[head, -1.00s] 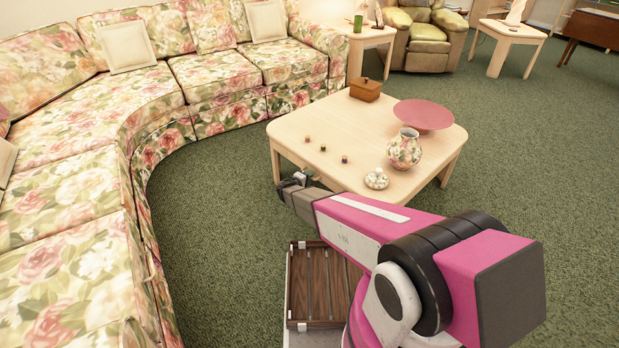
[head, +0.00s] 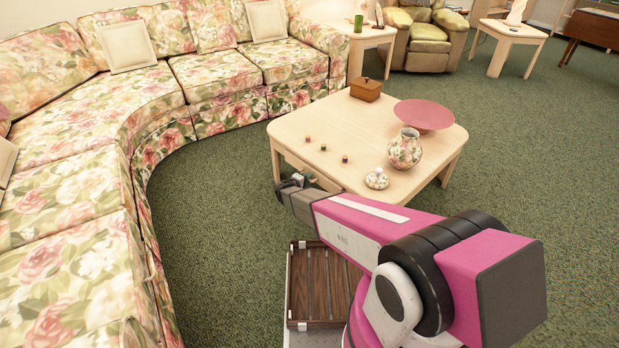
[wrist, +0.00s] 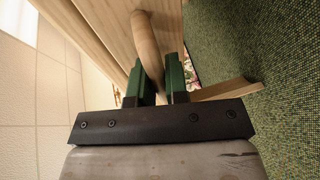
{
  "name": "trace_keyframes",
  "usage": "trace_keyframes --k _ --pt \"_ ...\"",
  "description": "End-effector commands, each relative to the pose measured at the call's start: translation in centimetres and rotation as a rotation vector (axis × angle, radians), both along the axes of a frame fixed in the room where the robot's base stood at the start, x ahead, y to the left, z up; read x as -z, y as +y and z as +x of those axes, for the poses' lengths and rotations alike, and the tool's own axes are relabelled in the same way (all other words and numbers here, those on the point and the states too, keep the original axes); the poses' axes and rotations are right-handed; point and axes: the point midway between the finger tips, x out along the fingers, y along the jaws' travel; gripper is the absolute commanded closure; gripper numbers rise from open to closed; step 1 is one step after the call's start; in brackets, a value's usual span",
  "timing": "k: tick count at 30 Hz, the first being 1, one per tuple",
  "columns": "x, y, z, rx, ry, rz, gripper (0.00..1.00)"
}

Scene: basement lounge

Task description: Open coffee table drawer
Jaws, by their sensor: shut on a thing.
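The pale wooden coffee table (head: 345,115) stands at the centre of the head view. Its drawer (head: 310,168) on the near left side stands slightly out from the table edge. My gripper (head: 297,180) is at the drawer's front. In the wrist view, my gripper's green fingers (wrist: 159,65) are shut on the rounded wooden drawer handle (wrist: 147,38), one on each side of it. The wooden drawer front (wrist: 110,30) lies behind the handle. The drawer's inside is mostly hidden.
A wooden box (head: 366,89), a pink plate (head: 424,115), a floral vase (head: 404,150), a small dish (head: 376,180) and several small items stand on the tabletop. A floral sofa (head: 90,170) curves along the left. Green carpet (head: 215,190) between sofa and table is clear.

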Motion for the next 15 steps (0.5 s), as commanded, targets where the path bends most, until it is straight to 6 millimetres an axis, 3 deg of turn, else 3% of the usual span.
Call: trace_keyframes --k 15 --pt "0.0 9.5 -8.6 -0.003 0.002 0.001 1.0"
